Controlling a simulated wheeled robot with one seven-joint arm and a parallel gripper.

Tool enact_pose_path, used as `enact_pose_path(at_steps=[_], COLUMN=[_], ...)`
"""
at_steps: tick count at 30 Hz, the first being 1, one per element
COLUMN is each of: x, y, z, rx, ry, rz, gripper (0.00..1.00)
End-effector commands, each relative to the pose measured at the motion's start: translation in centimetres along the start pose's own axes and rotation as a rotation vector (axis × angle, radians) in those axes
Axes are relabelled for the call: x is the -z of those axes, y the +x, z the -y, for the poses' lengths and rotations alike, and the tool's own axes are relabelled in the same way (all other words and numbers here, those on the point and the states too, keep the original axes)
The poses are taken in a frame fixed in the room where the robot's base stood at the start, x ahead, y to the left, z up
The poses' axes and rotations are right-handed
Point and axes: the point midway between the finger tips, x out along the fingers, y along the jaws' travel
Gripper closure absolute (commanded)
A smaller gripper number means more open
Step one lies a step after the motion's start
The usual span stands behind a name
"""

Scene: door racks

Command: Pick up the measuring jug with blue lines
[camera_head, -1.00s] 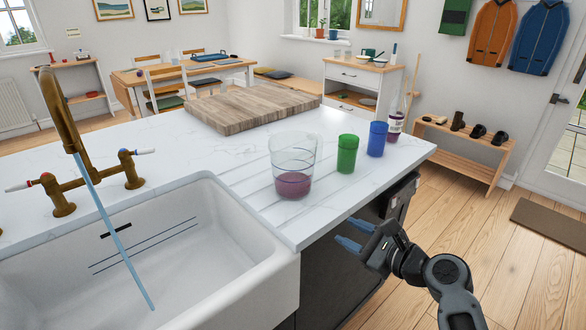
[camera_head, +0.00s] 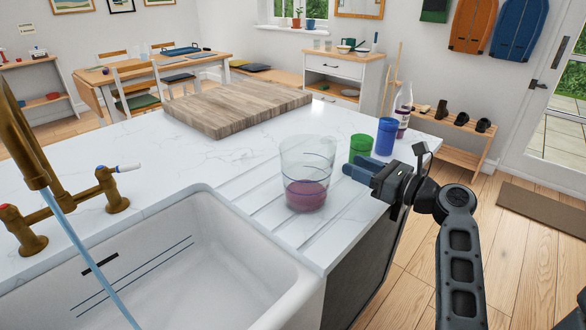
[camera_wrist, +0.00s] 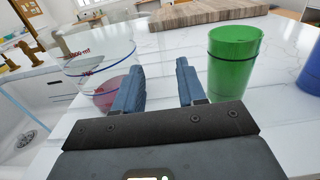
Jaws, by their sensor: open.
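The clear measuring jug (camera_head: 306,170) stands upright on the ridged counter beside the sink, with purple liquid in its lower part. The wrist view shows the jug (camera_wrist: 98,72) at left, with blue lines and red markings. My gripper (camera_head: 352,172) is open and empty, just right of the jug in the head view. In the wrist view my gripper's blue fingers (camera_wrist: 158,85) point across the counter. The left finger overlaps the jug's right edge; contact cannot be told. No jug part shows between the fingers.
A green cup (camera_wrist: 232,62) stands close to the right of my fingers. A blue cup (camera_head: 385,137) and a bottle (camera_head: 403,112) stand beyond it. A wooden board (camera_head: 235,106) lies behind. The sink (camera_head: 190,265) with running water is at left.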

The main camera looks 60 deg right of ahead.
Motion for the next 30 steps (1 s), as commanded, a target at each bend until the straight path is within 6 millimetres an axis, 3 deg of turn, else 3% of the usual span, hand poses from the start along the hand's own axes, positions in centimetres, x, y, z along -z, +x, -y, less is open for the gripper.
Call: enact_pose_path(at_steps=[11,21,30], x=[-0.2,-0.3,-0.2], y=[2.9,7.2,7.8], z=[0.2,0.5,0.4], rx=[-0.002,-0.001,0.0], ry=[0.006,0.005,0.005], rz=[0.003,0.003,0.003], gripper=[0.6,0.6,0.6])
